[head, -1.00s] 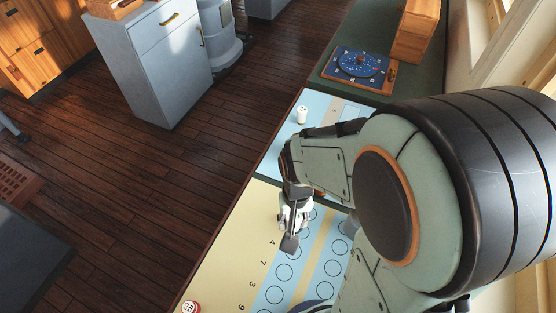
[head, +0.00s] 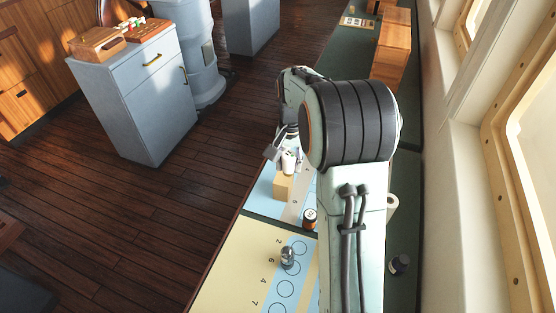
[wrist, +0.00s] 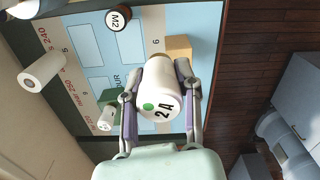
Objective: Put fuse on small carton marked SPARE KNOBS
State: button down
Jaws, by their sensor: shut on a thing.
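My gripper (wrist: 160,100) is shut on the fuse, a white cylinder with a green dot and the mark 2A (wrist: 164,104). In the head view the fuse (head: 288,162) is just above a small tan carton (head: 283,187). The carton also shows behind the fuse in the wrist view (wrist: 179,47). I cannot tell whether fuse and carton touch. No lettering is readable on the carton. My gripper (head: 280,152) is partly hidden behind my arm in the head view.
A jar marked M2 (wrist: 118,18), a white roll (wrist: 42,70), a small white cylinder (wrist: 107,119) and a green box (wrist: 123,96) stand near the carton. A metal piece (head: 288,257) stands on the yellow-and-blue chart. The dark floor lies left of the counter.

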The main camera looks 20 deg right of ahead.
send_over(283, 177)
notch_tip(283, 177, down, 7)
jog(key=shift+d+r, duration=0.1)
jog(key=shift+r, duration=0.1)
jog(key=shift+f, duration=1.6)
jog(key=shift+f, duration=0.15)
jog(key=c, duration=0.8)
grip_release()
jog(key=shift+o, duration=0.2)
